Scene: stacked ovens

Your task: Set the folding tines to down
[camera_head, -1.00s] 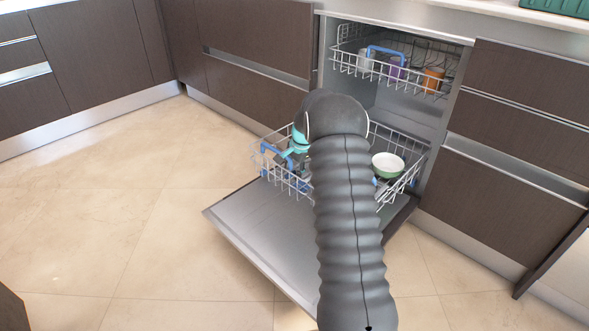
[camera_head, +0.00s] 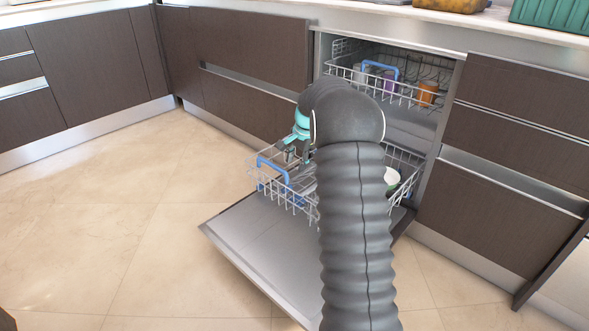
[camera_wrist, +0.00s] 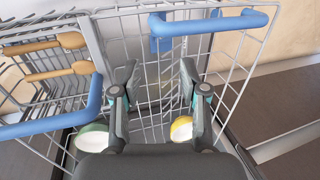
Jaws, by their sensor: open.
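The lower dishwasher rack (camera_head: 288,196) is pulled out above the open door. It has a blue bar (camera_head: 272,166) at its left side. In the wrist view, white rack wires (camera_wrist: 250,60) carry a blue bar along the top (camera_wrist: 215,22) and another at lower left (camera_wrist: 50,125). I cannot clearly pick out the folding tines or tell whether they are up or down. My gripper (camera_wrist: 157,82) is open and empty above the rack, its fingers pointing toward the top blue bar. In the head view my arm hides much of the rack.
A green-rimmed bowl (camera_wrist: 92,137) and a yellow-rimmed bowl (camera_wrist: 181,129) lie near my fingers. The upper rack (camera_head: 400,95) holds several cups. The open door (camera_head: 250,245) is below; floor at left is clear.

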